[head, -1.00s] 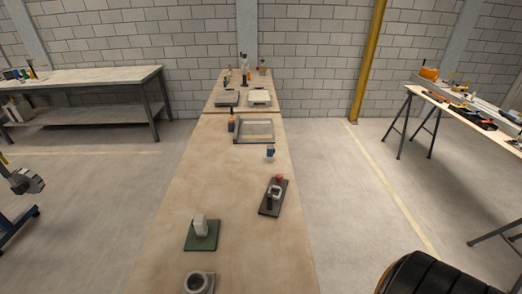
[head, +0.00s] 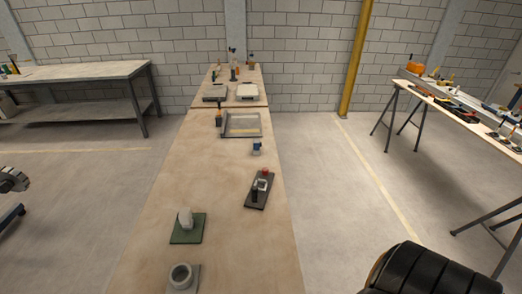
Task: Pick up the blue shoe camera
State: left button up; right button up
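A small blue object with a pale part (head: 257,148), which looks like the blue shoe camera, stands on the long wooden table (head: 160,220). It is near the table's right edge, just in front of a grey rectangular frame. It is too small to make out detail. Neither of my grippers shows clearly. A grey mechanical part (head: 12,183) shows at the left picture edge, and I cannot tell what it is. Nothing touches the blue object.
The grey frame (head: 259,125) lies behind the blue object. A dark plate with a red-knobbed device (head: 258,199), a green plate (head: 188,236) with a pale block and a grey ring part (head: 181,276) are nearer. A black ribbed shape (head: 430,270) fills the bottom right.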

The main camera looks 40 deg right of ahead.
aim_at(257, 145)
jog(key=k+l+u, duration=0.1)
jog(key=k+l, duration=0.2)
jog(key=l, duration=0.2)
jog(key=k+l+u, duration=0.15)
jog(key=k+l, duration=0.2)
jog(key=l, duration=0.15)
jog(key=k+l+u, duration=0.1)
jog(key=k+l, duration=0.25)
jog(key=l, duration=0.15)
jog(key=i+l+u, duration=0.15)
jog(key=l, duration=0.5)
jog(key=i+l+u, duration=0.2)
jog(key=l, duration=0.4)
jog(key=l+u, duration=0.15)
jog(key=l, duration=0.5)
